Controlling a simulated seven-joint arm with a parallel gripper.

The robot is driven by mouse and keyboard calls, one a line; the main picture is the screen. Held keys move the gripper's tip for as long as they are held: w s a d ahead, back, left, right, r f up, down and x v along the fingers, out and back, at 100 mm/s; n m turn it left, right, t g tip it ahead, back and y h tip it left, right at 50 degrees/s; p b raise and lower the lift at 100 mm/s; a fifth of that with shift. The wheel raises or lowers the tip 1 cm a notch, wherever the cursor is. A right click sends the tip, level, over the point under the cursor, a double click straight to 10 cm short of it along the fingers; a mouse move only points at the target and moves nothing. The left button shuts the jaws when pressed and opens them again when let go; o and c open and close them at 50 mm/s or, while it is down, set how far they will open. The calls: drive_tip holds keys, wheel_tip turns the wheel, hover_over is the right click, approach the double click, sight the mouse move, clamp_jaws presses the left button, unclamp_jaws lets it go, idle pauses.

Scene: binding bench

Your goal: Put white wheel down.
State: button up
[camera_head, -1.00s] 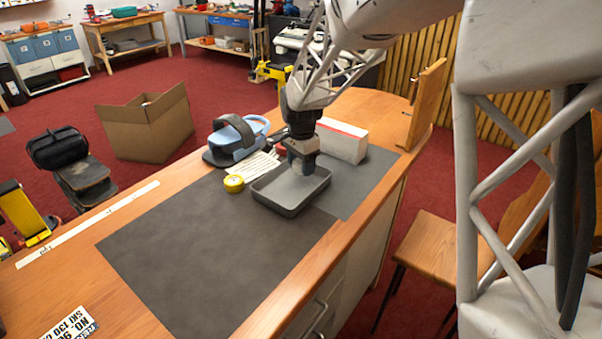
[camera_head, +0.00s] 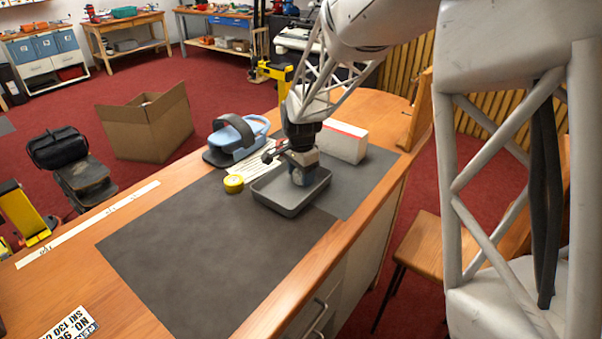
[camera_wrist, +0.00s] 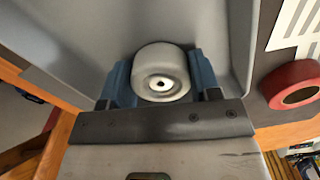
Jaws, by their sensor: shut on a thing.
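The tray's floor and walls (camera_wrist: 240,45) show around the wheel in the wrist view. I cannot tell whether the wheel touches the tray floor.
The tray stands on a dark mat (camera_head: 200,250) on the wooden bench. A white box (camera_head: 342,143) stands behind. The mat's front is clear.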

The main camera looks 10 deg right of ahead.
drive_tip(key=o, duration=0.9)
wheel_tip(320, 180, up, 12)
idle(0.4)
drive_tip(key=shift+r, duration=0.15)
idle(0.5)
drive_tip(key=s+d+r+n+t, duration=0.1)
drive_tip(key=s+d+r+n, duration=0.2)
drive_tip(key=s, duration=0.7)
drive_tip(key=s+d+r+n, duration=0.2)
drive_tip(key=s+r+n, duration=0.1)
drive_tip(key=s, duration=0.6)
drive_tip(key=s+d+f+n, duration=0.1)
drive_tip(key=s+n, duration=0.2)
drive_tip(key=s, duration=0.6)
drive_tip(key=s+d+f+n+t, duration=0.1)
drive_tip(key=s+d+f+n, duration=0.1)
drive_tip(key=s, duration=0.8)
drive_tip(key=shift+n+t, duration=0.3)
drive_tip(key=shift+n, duration=0.1)
